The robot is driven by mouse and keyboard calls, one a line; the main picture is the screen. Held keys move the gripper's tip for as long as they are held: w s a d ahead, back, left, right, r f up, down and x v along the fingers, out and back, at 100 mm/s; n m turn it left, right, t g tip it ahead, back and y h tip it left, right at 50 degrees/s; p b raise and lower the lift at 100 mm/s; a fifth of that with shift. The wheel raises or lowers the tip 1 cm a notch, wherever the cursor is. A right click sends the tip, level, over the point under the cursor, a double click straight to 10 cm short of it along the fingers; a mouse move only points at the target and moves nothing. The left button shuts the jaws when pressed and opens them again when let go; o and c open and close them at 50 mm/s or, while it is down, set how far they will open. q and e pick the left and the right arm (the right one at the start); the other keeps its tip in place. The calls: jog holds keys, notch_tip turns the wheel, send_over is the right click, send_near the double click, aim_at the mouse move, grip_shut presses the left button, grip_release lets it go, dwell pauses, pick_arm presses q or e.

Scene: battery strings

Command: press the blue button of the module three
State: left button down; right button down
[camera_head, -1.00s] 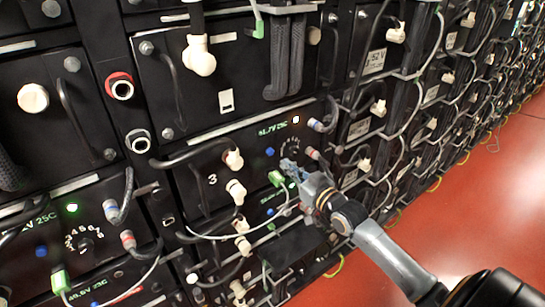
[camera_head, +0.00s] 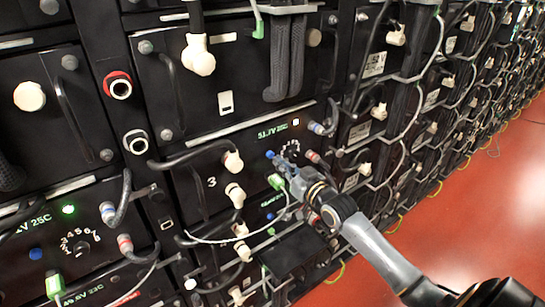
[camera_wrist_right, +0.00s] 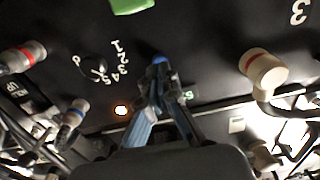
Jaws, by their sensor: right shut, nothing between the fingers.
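Module three (camera_head: 225,165) is a black panel with a white "3", a green voltage readout and a round dial. Its small blue button (camera_head: 269,153) sits left of the dial; it also shows in the right wrist view (camera_wrist_right: 159,60), just past my fingertips. My right gripper (camera_head: 279,161) is shut and empty, its tips right beside the button at its lower right. In the wrist view the closed fingertips (camera_wrist_right: 160,76) line up with the button; I cannot tell whether they touch it. My left gripper is not in view.
A green connector (camera_head: 276,181) with a grey cable is just below my right gripper. White plugs (camera_head: 234,161) and black cables stick out on the left. A blue-ringed plug (camera_head: 317,127) is above right. Red floor (camera_head: 480,215) is free at the right.

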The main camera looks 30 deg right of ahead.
jog(key=shift+w+a+b, duration=0.1)
jog(key=shift+w+b, duration=0.3)
jog(key=shift+w, duration=0.85)
jog(key=shift+s+p, duration=0.75)
jog(key=shift+s, duration=0.45)
jog(key=s, duration=0.2)
jog(key=s+p, duration=0.2)
jog(key=s, duration=0.1)
jog(key=shift+s+d, duration=0.3)
jog(key=shift+d, duration=0.05)
